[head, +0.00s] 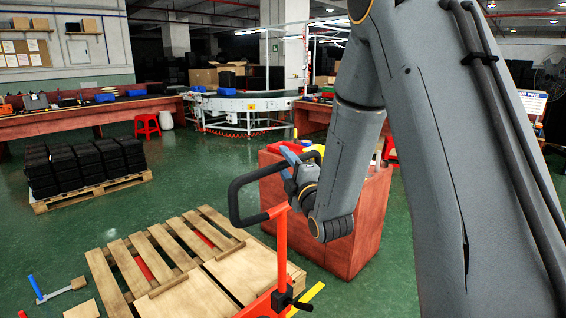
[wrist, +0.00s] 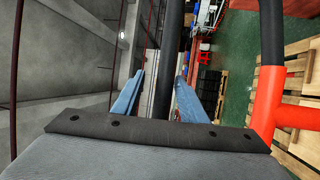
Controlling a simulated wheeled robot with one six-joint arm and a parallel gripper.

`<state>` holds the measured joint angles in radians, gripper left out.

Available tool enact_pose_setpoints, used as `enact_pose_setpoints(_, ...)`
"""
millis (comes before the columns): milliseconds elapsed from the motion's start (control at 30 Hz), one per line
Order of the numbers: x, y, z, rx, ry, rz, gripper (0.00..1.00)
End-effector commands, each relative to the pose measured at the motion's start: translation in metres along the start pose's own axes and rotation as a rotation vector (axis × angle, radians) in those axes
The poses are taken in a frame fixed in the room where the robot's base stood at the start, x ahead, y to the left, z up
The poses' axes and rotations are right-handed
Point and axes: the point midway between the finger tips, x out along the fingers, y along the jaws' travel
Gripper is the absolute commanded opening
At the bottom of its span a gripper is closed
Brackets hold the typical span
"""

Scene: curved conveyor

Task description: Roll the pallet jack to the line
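The pallet jack (head: 281,250) has an orange-red mast and a black loop handle (head: 237,190). Red fork parts show between the slats of a wooden pallet (head: 165,245), so its forks appear to lie in that pallet. My gripper (head: 290,155) is at the upper right part of the loop. In the wrist view, its blue fingers (wrist: 159,80) stand apart with the black handle bar (wrist: 169,55) between them. The bar is nearer the right finger, with a gap to the left one. Contact is not clear. The conveyor line (head: 240,104) curves at the back.
A red cabinet (head: 355,225) stands close behind my gripper. A pallet with black stacks (head: 90,192) is at left. A red stool (head: 147,125) is near the workbench (head: 75,120). Green floor (head: 200,165) is open in the middle.

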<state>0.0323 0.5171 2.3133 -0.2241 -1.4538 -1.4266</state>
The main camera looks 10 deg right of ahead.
Motion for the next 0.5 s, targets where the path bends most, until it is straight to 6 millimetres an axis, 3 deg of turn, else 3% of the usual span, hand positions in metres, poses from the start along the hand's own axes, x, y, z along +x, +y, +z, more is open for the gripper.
enact_pose_setpoints(300, -0.05, -0.001, -0.001, 0.001, 0.003, 0.001, 0.39)
enact_pose_setpoints(500, -0.068, 0.0, -0.002, 0.001, 0.004, 0.003, 0.39)
